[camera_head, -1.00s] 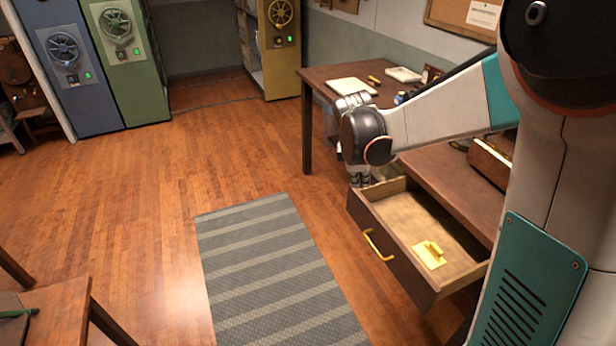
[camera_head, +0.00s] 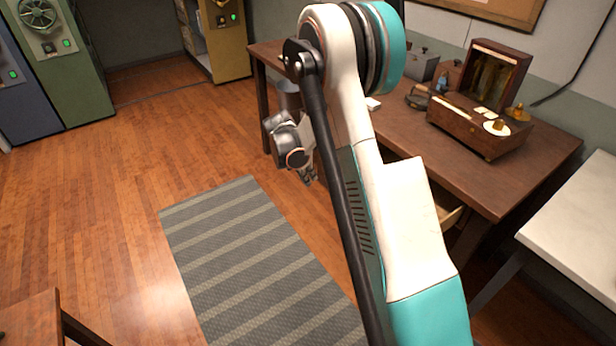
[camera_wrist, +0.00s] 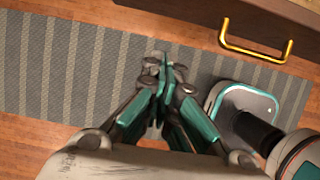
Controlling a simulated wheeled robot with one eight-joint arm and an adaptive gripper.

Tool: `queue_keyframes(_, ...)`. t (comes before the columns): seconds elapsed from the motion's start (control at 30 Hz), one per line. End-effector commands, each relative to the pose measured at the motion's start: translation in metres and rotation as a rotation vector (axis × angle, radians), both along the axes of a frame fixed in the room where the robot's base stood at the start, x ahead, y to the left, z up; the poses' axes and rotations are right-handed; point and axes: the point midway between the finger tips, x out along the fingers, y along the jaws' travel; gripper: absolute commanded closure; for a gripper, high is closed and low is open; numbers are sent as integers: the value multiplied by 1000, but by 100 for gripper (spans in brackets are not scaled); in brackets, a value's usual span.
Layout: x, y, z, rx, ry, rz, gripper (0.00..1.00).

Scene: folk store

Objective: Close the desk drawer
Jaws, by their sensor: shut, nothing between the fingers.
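The desk (camera_head: 420,135) stands on the right in the head view. Its drawer (camera_head: 450,214) is mostly hidden behind my arm; a bit of pale wood shows below the desk top, so it is at least partly open. In the wrist view the dark drawer front (camera_wrist: 212,14) with its yellow handle (camera_wrist: 256,48) is at the top right. My gripper (camera_wrist: 164,66) is shut and empty, left of and apart from the handle in that view. In the head view my gripper (camera_head: 309,178) hangs low beside the desk's front, left of my arm.
A striped grey rug (camera_head: 255,250) lies on the wooden floor in front of the desk. An open wooden box (camera_head: 480,125) stands on the desk. A white table (camera_head: 585,225) is at the right. Floor on the left is clear, with another table (camera_head: 30,320) at lower left.

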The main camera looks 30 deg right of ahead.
Motion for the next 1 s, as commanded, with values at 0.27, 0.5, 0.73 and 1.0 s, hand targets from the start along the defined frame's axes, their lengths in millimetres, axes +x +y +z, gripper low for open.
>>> queue_keyframes(0.27, 2, -21, -56, 0, -2, -1, 100)
queue_keyframes(0.5, 3, -51, -62, 1, -1, -4, 100)
queue_keyframes(0.73, 5, -63, -60, 1, -2, -1, 100)
queue_keyframes(1.0, 5, -64, -59, 0, -1, -1, 100)
